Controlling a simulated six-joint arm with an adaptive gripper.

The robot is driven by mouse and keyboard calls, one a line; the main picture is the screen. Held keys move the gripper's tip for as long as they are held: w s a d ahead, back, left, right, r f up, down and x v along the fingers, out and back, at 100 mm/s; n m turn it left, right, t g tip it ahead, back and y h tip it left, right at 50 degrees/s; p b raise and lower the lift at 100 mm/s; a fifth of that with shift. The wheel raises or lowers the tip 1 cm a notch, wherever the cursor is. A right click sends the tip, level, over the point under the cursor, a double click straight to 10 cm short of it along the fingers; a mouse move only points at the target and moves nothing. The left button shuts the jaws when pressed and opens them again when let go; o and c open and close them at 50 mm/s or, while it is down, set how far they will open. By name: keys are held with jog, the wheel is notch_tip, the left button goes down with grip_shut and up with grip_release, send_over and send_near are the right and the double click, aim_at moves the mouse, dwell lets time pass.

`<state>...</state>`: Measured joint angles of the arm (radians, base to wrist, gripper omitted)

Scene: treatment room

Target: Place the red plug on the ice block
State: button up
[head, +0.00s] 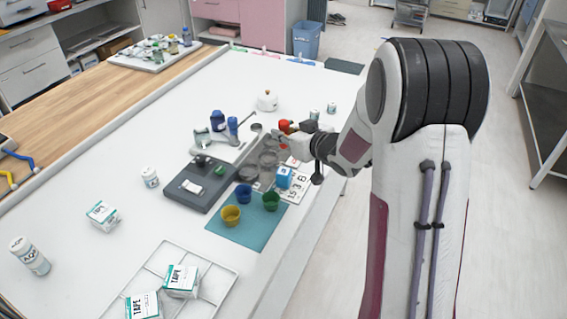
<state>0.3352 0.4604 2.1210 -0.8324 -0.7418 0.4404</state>
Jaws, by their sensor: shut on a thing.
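The red plug (285,126) shows as a small red shape at the end of my arm, above the far right part of the white table. My gripper (279,138) is shut on it; the fingers are small and partly hidden by the wrist. A light blue block (284,178), which looks like the ice block, sits on a white numbered card (299,188) nearer the camera than my gripper. The block is apart from the plug.
Yellow (231,216), blue (243,193) and green (270,201) cups stand on a teal mat (250,237). A dark grey device (190,193) is left of them. Clear round dishes (268,160) lie below my gripper. A white lidded pot (267,100) stands behind. The table's left part has free room.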

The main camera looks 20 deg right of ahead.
jog(key=shift+f, duration=2.7)
jog(key=shift+f, duration=1.85)
jog(key=shift+f, duration=0.15)
jog(key=o, duration=0.6)
jog(key=shift+o, duration=0.2)
jog(key=shift+s+r, duration=0.1)
jog(key=shift+r, duration=0.1)
jog(key=v, duration=1.1)
jog(key=shift+s+d, duration=0.15)
jog(key=shift+s, duration=0.25)
jog(key=shift+r, duration=0.1)
